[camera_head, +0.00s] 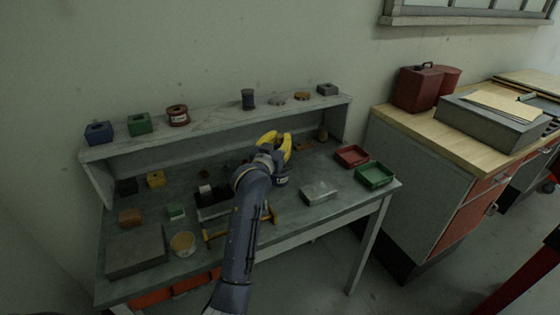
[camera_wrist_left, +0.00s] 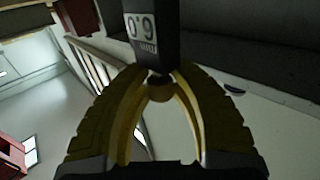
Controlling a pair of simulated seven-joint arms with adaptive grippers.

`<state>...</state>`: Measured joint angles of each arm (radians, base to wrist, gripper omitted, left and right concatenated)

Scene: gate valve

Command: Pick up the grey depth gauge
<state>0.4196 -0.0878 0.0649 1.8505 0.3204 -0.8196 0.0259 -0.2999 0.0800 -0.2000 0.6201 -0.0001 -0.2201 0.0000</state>
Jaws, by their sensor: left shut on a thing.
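My left gripper (camera_head: 278,142), with yellow fingers, is raised over the back part of the workbench in the head view. The gauge's far end runs out of the top of the wrist view. I cannot make the gauge out in the head view. My right gripper is not in view.
The grey workbench (camera_head: 335,207) has a raised back shelf (camera_head: 215,119) with several small items. A red tray (camera_head: 352,156) and a green tray (camera_head: 374,175) sit at its right. A beige bowl (camera_head: 183,244) stands at front left. A wooden-topped cabinet (camera_head: 405,122) stands to the right.

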